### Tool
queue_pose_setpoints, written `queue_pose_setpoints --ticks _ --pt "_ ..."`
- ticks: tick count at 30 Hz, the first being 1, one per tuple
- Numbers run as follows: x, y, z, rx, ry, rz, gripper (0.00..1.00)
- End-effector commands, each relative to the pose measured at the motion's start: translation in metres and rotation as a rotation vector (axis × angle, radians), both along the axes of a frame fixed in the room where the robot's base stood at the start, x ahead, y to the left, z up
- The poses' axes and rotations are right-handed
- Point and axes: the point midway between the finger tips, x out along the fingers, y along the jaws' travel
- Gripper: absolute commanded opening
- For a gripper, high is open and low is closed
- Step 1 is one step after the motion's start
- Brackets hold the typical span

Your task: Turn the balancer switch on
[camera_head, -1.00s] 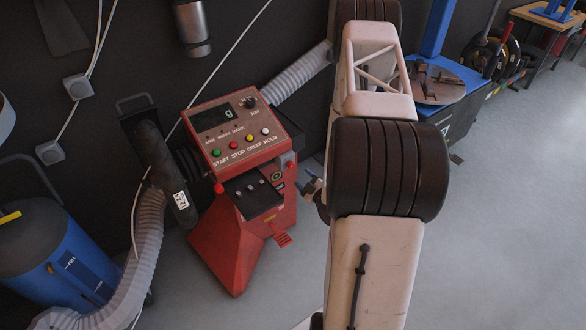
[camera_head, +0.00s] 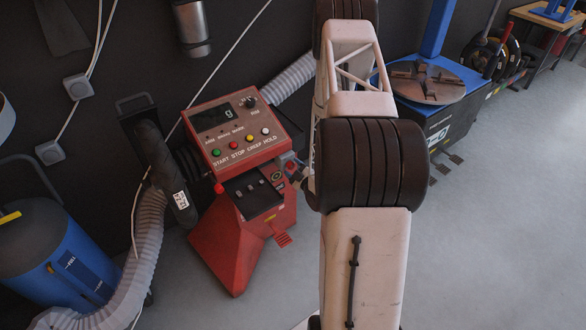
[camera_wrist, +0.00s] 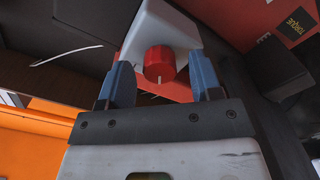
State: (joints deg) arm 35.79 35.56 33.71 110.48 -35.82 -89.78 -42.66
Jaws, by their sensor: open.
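The balancer (camera_head: 228,235) is a red machine with a sloped panel, a small display and several coloured buttons, left of my arm in the head view. A round red switch knob (camera_wrist: 159,64) with a short white mark sits on a pale grey housing (camera_wrist: 160,30) in the wrist view. My gripper (camera_wrist: 162,80) is open, with one blue finger on each side of the knob. The knob shows between and slightly beyond the fingertips. Contact with the fingers cannot be told. In the head view my gripper (camera_head: 294,170) is at the balancer's right side, partly hidden by my arm.
A blue drum (camera_head: 50,250) and a ribbed grey hose (camera_head: 150,225) stand left of the balancer. A blue machine with a round plate (camera_head: 427,82) stands at the back right. The grey floor at right (camera_head: 490,220) is clear.

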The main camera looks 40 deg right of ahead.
Motion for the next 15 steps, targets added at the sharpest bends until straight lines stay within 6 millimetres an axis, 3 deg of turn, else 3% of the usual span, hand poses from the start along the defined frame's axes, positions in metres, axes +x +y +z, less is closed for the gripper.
queue_pose_setpoints --ticks 11,15 --pt "0.0038 -0.0001 0.0002 0.0 0.0 0.0 0.59" --pt "0.0037 -0.0001 0.0002 0.0 0.0 0.0 0.37"
